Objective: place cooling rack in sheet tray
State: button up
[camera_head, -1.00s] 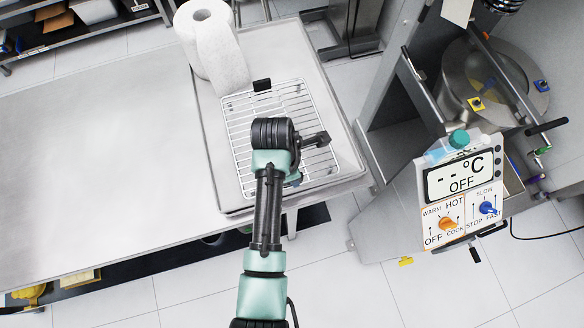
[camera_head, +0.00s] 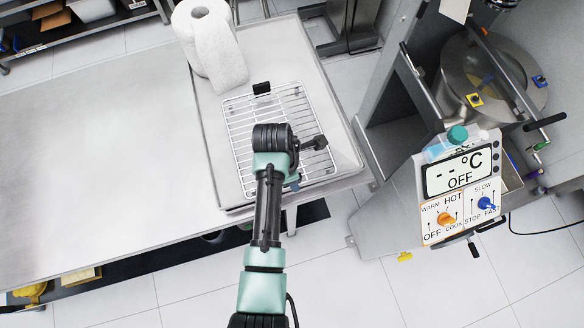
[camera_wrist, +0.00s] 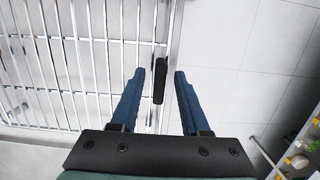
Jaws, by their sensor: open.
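The cooling rack (camera_head: 240,128) is a silver wire grid lying over the left and middle part of the sheet tray (camera_head: 318,72), a grey shallow tray at the table's right end. A black tab (camera_head: 262,88) sits on the rack's far edge. My gripper (camera_head: 294,184) is low over the rack's near edge, partly hidden by my wrist. In the wrist view, the two blue fingers of my gripper (camera_wrist: 161,74) are open on either side of another black tab (camera_wrist: 160,80) at the rack's edge, with gaps visible. I cannot tell whether the rack rests flat on the tray floor.
A paper towel roll (camera_head: 212,45) stands at the tray's far left corner. The steel table (camera_head: 90,150) is clear to the left. The mixer (camera_head: 490,75) and its control panel (camera_head: 462,185) stand to the right, across a strip of floor.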

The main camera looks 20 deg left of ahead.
jog(key=shift+r, duration=0.1)
notch_tip(320, 180, up, 12)
jog(key=s+a+b, duration=0.1)
jog(key=w+d+r+m+t+y, duration=0.1)
jog(key=w+r+m+t, duration=0.6)
jog(key=r, duration=0.7)
jog(key=w+d+r+m+t+y, duration=0.1)
jog(key=w+r+m+t, duration=0.4)
jog(key=w+r, duration=0.6)
jog(key=s+d+r+m+t, duration=0.2)
jog(key=r+m+t, duration=0.1)
jog(key=r, duration=0.6)
jog(key=s+d+r+m+t, duration=0.2)
jog(key=r+t, duration=0.1)
jog(key=r, duration=0.6)
jog(key=s+d+r+m+t, duration=0.1)
jog(key=s+r+m+t, duration=0.2)
jog(key=s+r, duration=0.3)
jog(key=s+d+r+m+t+h, duration=0.1)
jog(key=s+r+m+t, duration=0.3)
jog(key=r, duration=0.8)
jog(key=s+t, duration=0.1)
jog(key=s, duration=0.1)
jog(key=shift+s+d+r+m, duration=0.3)
jog(key=shift+d, duration=0.1)
